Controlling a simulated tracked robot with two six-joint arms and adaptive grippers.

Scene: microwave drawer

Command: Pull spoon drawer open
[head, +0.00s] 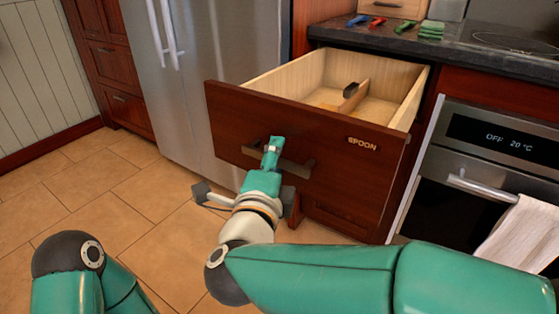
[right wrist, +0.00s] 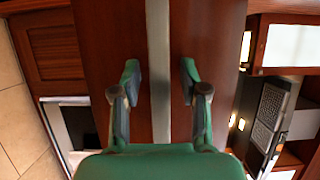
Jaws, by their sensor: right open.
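The spoon drawer (head: 235,125) has a dark red wooden front with the gold word SPOON. It is pulled out well clear of the counter, and its pale wooden inside shows. Its grey bar handle (head: 300,168) runs across the front. My right gripper (head: 272,150) is at the handle, towards its left half. In the right wrist view, its green fingers (right wrist: 159,75) are open, one on each side of the handle bar (right wrist: 159,25), with gaps between fingers and bar. My left gripper is out of view.
A wooden item with a dark end (head: 351,90) lies in the drawer. An oven (head: 490,140) with a white towel (head: 520,232) stands at right, a steel fridge (head: 205,80) at left. Tiled floor is clear at left.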

